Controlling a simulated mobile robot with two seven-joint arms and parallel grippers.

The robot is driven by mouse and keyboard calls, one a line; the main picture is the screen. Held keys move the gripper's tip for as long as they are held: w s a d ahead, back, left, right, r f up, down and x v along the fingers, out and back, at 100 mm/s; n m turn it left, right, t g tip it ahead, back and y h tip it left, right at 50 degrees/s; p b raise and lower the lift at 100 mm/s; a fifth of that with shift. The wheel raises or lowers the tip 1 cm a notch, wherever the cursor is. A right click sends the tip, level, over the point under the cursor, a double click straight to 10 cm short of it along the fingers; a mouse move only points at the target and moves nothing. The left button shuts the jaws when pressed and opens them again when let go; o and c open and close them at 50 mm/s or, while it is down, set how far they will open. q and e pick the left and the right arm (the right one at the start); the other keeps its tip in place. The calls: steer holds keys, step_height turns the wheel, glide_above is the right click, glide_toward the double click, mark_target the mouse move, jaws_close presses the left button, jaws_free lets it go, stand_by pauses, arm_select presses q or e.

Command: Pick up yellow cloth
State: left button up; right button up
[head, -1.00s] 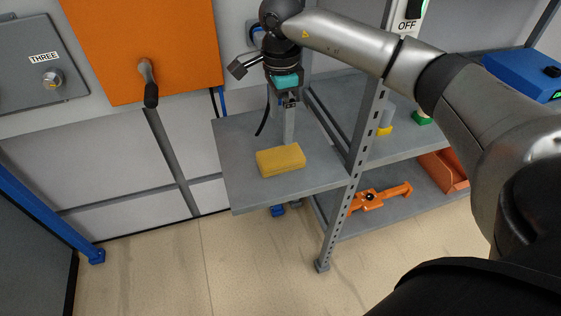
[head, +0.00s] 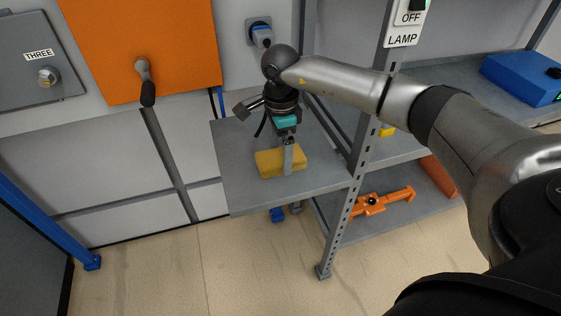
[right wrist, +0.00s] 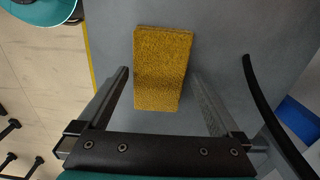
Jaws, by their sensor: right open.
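The yellow cloth (head: 269,164) is a thick folded block lying on the grey shelf board (head: 240,194). In the right wrist view the yellow cloth (right wrist: 163,68) lies ahead of and between the two fingers. My right gripper (head: 288,170) is over the cloth, and one finger hides part of it in the head view. In the right wrist view the right gripper (right wrist: 158,85) is open, with visible gaps between its fingers and the cloth sides. I cannot tell whether the fingertips touch the board. My left gripper is not in view.
A grey perforated post (head: 350,205) stands right of the board. An orange tool (head: 385,201) lies on the lower shelf. A dark crank handle (head: 147,90) sticks out from the orange panel (head: 180,45) at the left. A blue box (head: 522,76) sits far right.

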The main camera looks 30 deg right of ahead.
mark_target(280, 155)
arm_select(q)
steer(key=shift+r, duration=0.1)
arm_select(e)
steer(key=shift+f, duration=0.2)
steer(key=shift+c, duration=0.2)
steer(key=c, duration=1.1)
steer(key=shift+r, duration=0.1)
steer(key=shift+r, duration=0.45)
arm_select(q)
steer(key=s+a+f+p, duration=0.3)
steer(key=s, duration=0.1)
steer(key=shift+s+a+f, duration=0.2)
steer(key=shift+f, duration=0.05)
arm_select(e)
step_height(280, 155, up, 9)
